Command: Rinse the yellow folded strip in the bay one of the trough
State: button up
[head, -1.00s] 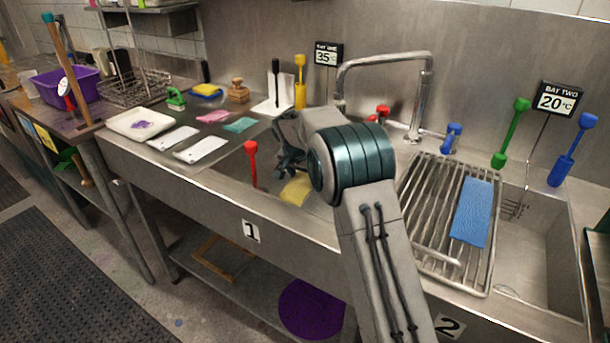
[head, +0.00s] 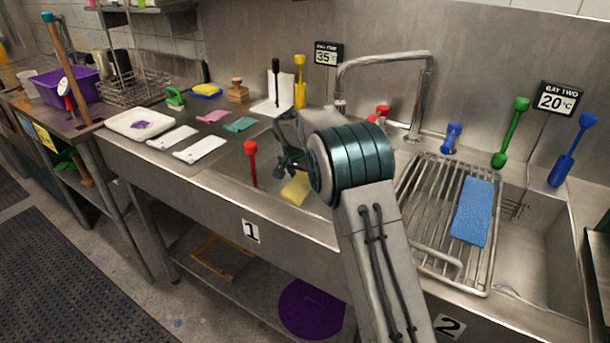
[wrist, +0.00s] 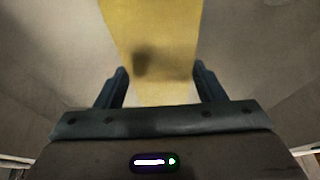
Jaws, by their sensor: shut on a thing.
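The yellow folded strip (head: 295,190) hangs below my gripper (head: 290,163) in the opening of bay one of the trough, the bay above the number 1 label (head: 251,231). In the wrist view the yellow strip (wrist: 155,35) runs from the top edge down between the two dark fingers of my gripper (wrist: 160,82), which is shut on it. A dark spot or shadow lies on the strip. My arm hides the right part of bay one, and I cannot tell whether the strip touches water.
A red-headed tool (head: 251,165) stands in bay one, left of my gripper. A tap (head: 425,90) arches behind my arm. Cards and pads lie left on the counter.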

notch_tip(320, 180, up, 11)
jog(key=p, duration=0.7)
jog(key=shift+f, duration=0.15)
jog(key=shift+w, duration=0.1)
dwell(3.1)
notch_tip(320, 180, up, 5)
jog(key=p, duration=0.4)
send_over(304, 179)
jog(key=shift+b, duration=0.3)
